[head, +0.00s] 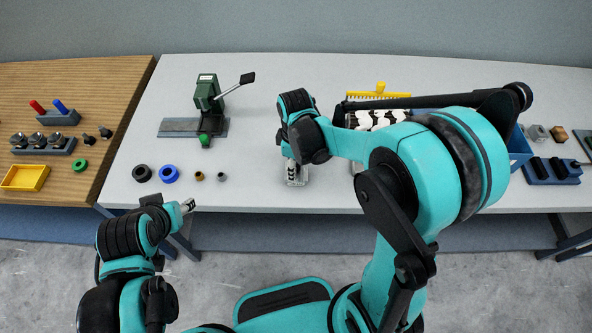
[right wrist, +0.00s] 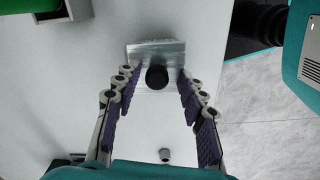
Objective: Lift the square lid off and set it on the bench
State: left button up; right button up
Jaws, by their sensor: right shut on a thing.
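The square lid (right wrist: 137,52) is a bright metal plate with a round black knob (right wrist: 157,77) in the middle, seen in the right wrist view. My right gripper (right wrist: 160,76) is shut on the lid, with a finger on either side of the knob. In the head view the right gripper (head: 294,172) points down at a small metallic block (head: 299,181) near the front of the pale bench (head: 250,190). Whether the lid is clear of what is under it cannot be told. My left gripper (head: 188,205) is in front of the bench edge, its jaw opening unclear.
A green press (head: 207,95) stands at the back left. A black ring (head: 142,173), a blue ring (head: 169,174) and two small cylinders lie at the front left. Bare bench lies between these and the right gripper. A yellow brush (head: 379,95) and blue bin (head: 519,148) are right.

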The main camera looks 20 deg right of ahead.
jog(key=shift+f, duration=0.15)
jog(key=shift+r, duration=0.25)
grip_shut()
jog(key=shift+w+r+p, duration=0.1)
jog(key=shift+r+p, duration=0.25)
jog(key=shift+p, duration=0.05)
notch_tip(320, 180, up, 3)
jog(key=shift+w+d+r+p, duration=0.1)
jog(key=shift+r+p, duration=0.05)
jog(key=shift+p, duration=0.6)
jog(key=s+d+r+p, duration=0.4)
jog(key=s+d+r, duration=0.2)
jog(key=s, duration=0.3)
jog(key=shift+s+d+r, duration=0.3)
jog(key=shift+s+r, duration=0.05)
jog(key=shift+r, duration=0.4)
